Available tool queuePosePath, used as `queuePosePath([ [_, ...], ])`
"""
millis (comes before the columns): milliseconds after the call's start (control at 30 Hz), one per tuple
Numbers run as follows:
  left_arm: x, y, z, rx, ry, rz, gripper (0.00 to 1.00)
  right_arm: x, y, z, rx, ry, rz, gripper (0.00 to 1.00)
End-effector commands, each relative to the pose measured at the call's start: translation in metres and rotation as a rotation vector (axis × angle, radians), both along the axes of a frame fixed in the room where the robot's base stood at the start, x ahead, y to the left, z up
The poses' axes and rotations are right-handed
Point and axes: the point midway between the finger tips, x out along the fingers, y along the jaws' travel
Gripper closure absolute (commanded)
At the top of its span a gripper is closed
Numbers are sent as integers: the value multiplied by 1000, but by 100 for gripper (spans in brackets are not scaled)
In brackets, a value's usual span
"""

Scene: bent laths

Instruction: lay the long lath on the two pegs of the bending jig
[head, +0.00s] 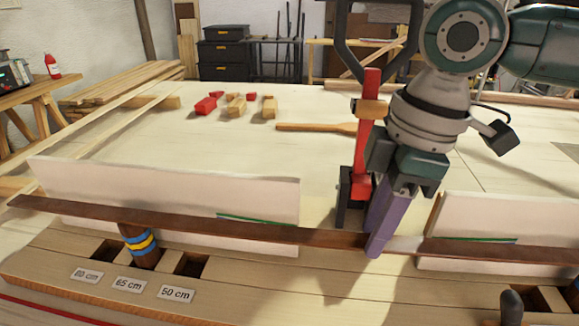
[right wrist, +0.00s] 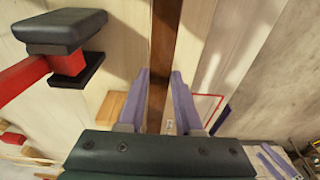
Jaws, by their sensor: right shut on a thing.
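The long dark brown lath (head: 290,234) runs across the head view in front of two white boards. My right gripper (head: 378,245), with purple fingers, is shut on it right of the middle; the lath also shows between the fingers (right wrist: 158,95) in the right wrist view. The left peg (head: 140,246), brown with blue and yellow bands, stands by the 65 cm label, its top at the lath's lower edge; I cannot tell whether they touch. A banded piece at the right edge (head: 576,288) may be the other peg, mostly cut off. Purple strips (right wrist: 278,161) may be my left gripper's fingers.
The white boards (head: 170,197) (head: 490,220) stand just behind the lath. A red clamp (head: 366,130) with black pads stands close behind my right gripper. A dark knob (head: 511,304) sticks up at front right. Red blocks (head: 207,104) and a mallet (head: 315,127) lie farther back.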

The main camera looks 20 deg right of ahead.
Motion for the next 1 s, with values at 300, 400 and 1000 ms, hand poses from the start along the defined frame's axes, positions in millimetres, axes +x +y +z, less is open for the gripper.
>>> queuePosePath([
  [300, 0, 2, 0, 8, 0, -6, 31, 0, 0, -5, -1, 0, 1, 100],
  [400, 0, 3, 0, 9, 0, -6, 31, 0, 0, -5, 0, 0, 1, 57],
  [1000, 0, 2, 0, 7, 0, -5, 31, 0, 0, -5, -1, 1, 0, 20],
])
